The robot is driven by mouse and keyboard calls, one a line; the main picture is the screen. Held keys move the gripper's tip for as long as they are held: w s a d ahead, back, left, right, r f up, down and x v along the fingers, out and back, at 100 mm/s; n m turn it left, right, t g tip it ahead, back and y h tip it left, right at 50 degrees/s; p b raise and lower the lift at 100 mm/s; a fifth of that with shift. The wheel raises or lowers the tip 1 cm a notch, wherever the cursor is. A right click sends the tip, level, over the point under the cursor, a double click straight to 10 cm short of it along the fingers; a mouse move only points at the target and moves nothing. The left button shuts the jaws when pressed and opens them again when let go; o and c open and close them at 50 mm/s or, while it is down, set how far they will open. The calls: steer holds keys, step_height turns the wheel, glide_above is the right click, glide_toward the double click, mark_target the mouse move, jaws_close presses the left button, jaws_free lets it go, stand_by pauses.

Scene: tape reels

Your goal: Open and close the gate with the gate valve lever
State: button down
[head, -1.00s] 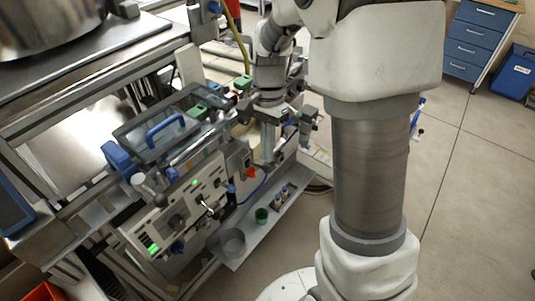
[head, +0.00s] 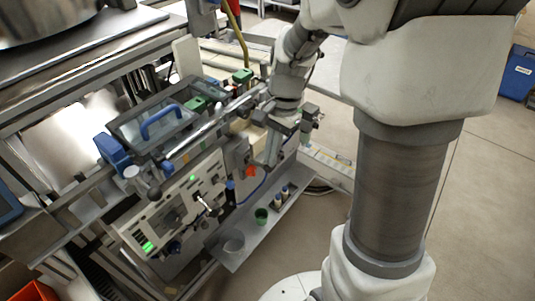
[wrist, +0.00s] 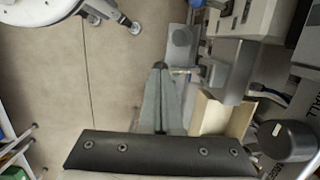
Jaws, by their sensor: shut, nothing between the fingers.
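My gripper (head: 272,152) hangs fingers down at the right end of the machine. In the wrist view its fingers (wrist: 159,95) are together, with nothing between them. A short lever (head: 204,203) sticks out from the machine's light front panel (head: 168,222). A metal rod with a dark round end (head: 155,192) is at the panel's upper left. I cannot tell which of these is the gate valve lever, and no gate is clearly visible. A dark round knob (wrist: 285,138) is at the right of the wrist view, apart from the fingers.
A grey shelf (head: 240,240) below the panel holds a green cup (head: 261,215) and a grey round container (head: 233,245). A glass lid with a blue handle (head: 160,122) lies above the panel. An orange-red knob (head: 250,171) sits near my gripper. Open floor lies to the right.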

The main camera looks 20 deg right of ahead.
steer(key=b, duration=0.1)
steer(key=f+t+y+b, duration=0.1)
steer(key=t+b, duration=0.1)
steer(key=shift+s+d+f, duration=0.25)
steer(key=shift+s+f, duration=0.1)
steer(key=shift+r, duration=0.1)
steer(key=shift+r+p, duration=0.7)
steer(key=s+d+r+p, duration=0.4)
steer(key=d+r, duration=0.2)
steer(key=r, duration=0.6)
steer(key=shift+d, duration=0.15)
